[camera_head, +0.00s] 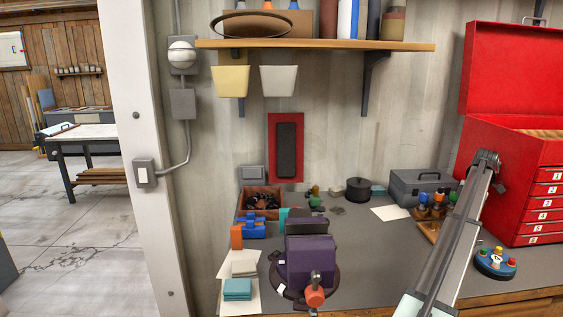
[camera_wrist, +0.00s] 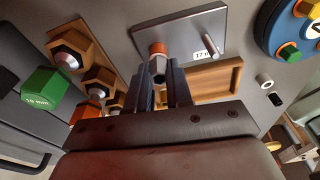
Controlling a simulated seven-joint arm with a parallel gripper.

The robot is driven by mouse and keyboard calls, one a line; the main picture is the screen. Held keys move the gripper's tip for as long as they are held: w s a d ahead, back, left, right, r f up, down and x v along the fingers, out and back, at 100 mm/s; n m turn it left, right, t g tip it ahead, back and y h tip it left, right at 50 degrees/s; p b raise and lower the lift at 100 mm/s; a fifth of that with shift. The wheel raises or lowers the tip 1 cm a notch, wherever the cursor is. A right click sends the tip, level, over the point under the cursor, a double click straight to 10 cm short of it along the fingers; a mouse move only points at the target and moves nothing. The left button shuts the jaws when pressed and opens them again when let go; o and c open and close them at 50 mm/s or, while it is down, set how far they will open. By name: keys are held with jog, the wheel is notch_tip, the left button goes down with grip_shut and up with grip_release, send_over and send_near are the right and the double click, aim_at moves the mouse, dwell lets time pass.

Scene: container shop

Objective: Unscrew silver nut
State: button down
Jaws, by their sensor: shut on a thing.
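In the wrist view my gripper (camera_wrist: 160,84) has its two dark fingers closed around a small silver nut (camera_wrist: 159,66). An orange-brown bolt end (camera_wrist: 157,48) shows just beyond the nut, against a grey metal plate (camera_wrist: 195,22) with a label reading "17 m". Most of the nut is hidden between the fingers, so I cannot tell how far it sits on the bolt. In the head view my arm crosses the right side of the bench, and the gripper and the nut are not visible there.
Wooden holders with hex pieces (camera_wrist: 68,58) and a green "19 mm" hex piece (camera_wrist: 40,96) lie left of the plate. A blue disc with coloured knobs (camera_head: 495,264) is at right. A red tool chest (camera_head: 500,190) and grey toolbox (camera_head: 424,186) stand behind. A purple vise (camera_head: 310,262) is at centre.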

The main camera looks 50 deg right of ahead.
jog(key=shift+s+d+n, duration=0.1)
jog(key=shift+s+n, duration=0.05)
jog(key=shift+n, duration=0.65)
jog(key=shift+r, duration=0.1)
jog(key=shift+d, duration=0.1)
